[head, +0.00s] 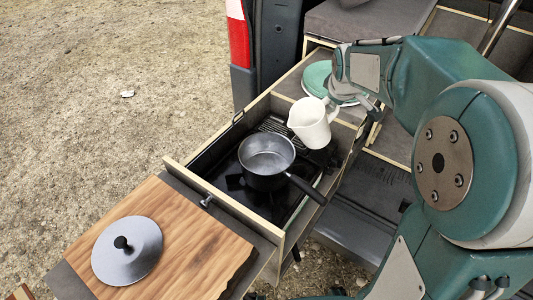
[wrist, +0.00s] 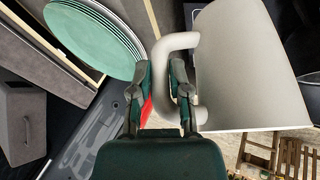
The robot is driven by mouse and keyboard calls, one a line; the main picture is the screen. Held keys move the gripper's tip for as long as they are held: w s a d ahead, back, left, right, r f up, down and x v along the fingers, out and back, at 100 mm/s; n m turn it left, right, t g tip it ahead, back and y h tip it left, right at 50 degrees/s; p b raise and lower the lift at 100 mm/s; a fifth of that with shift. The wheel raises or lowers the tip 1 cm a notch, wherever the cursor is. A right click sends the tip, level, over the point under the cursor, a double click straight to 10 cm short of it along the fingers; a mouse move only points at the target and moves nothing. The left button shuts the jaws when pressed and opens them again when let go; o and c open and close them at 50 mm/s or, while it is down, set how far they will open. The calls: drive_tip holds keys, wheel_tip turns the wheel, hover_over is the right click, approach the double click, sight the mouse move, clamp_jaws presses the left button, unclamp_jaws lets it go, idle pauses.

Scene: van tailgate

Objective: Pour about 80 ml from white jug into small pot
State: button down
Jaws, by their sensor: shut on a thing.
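The white jug (head: 313,126) is held in the air just behind and to the right of the small pot, its mouth on the pot's side. I cannot tell how far it is tilted, and no stream shows. My gripper (wrist: 163,82) is shut on the jug's handle (wrist: 180,41); the jug's body (wrist: 245,70) fills the right of the wrist view. The small dark pot (head: 266,158) sits on the stove in the pulled-out drawer, its handle pointing to the lower right. Its inside looks grey; I cannot make out any liquid. What is inside the jug is hidden.
Green plates (head: 318,77) are stacked behind the jug and also show in the wrist view (wrist: 92,30). A grey lid (head: 127,250) with a black knob lies on the wooden board (head: 190,235) in front. Drawer walls (head: 228,205) surround the stove.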

drive_tip(key=w+d+f+m+g+y+b, duration=0.1)
drive_tip(key=w+d+f+g+y+b, duration=0.1)
drive_tip(key=f, duration=0.3)
drive_tip(key=shift+d+f+y+b, duration=0.25)
drive_tip(key=shift+d+y+b, duration=0.35)
drive_tip(key=shift+y, duration=0.3)
drive_tip(key=shift+s, duration=0.1)
